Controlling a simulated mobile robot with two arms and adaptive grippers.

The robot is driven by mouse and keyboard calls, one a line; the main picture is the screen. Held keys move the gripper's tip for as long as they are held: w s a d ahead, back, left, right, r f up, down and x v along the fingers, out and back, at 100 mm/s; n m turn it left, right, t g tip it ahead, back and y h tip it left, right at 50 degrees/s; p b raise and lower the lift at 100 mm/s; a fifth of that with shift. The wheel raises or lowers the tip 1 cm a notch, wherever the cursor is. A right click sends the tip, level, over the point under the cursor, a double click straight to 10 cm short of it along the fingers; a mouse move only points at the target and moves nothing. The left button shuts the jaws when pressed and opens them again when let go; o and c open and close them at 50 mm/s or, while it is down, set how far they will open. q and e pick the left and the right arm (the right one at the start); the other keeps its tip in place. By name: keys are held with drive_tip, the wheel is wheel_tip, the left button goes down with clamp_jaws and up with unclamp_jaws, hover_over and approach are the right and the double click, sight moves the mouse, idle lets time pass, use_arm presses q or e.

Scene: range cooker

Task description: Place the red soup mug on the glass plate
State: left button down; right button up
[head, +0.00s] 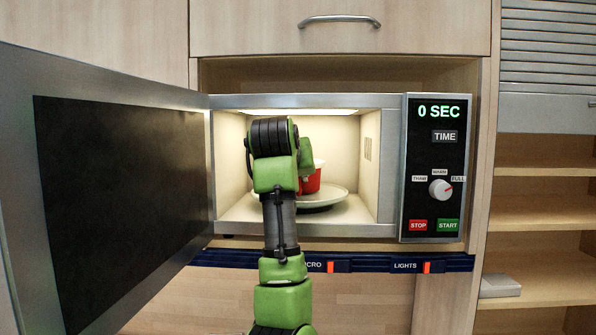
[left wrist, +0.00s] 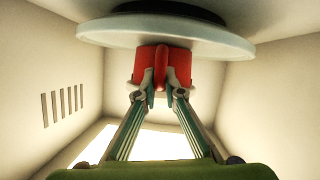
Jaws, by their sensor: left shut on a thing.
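The red soup mug (head: 312,182), with a pale rim, is inside the open microwave, partly hidden by my left arm in the head view. The round glass plate (head: 341,193) is beneath it on the microwave floor. My left gripper (left wrist: 164,84) is shut on the mug's handle. The left wrist view is upside down, with the plate (left wrist: 110,32) at the top and the red mug (left wrist: 146,58) against it in the picture. The mug looks upright at the plate; I cannot tell for certain whether it touches. My right gripper is not in view.
The microwave door (head: 120,200) stands open to the left. The cavity walls are close around my left arm. The control panel (head: 436,168) with its knob and buttons is at the right, reading 0 SEC. A blue switch strip (head: 375,264) runs below.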

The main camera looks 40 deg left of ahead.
use_arm(q)
drive_tip(key=shift+w+a, duration=0.1)
drive_tip(key=shift+w, duration=0.05)
drive_tip(key=c, duration=2.1)
unclamp_jaws()
drive_tip(key=shift+c, duration=0.2)
drive_tip(key=shift+s+d+b, duration=0.25)
drive_tip(key=shift+s+b, duration=0.25)
drive_tip(key=shift+b, duration=0.05)
drive_tip(key=b+v, duration=0.5)
drive_tip(key=v, duration=0.6)
drive_tip(key=shift+b, duration=0.3)
drive_tip(key=shift+r, duration=0.1)
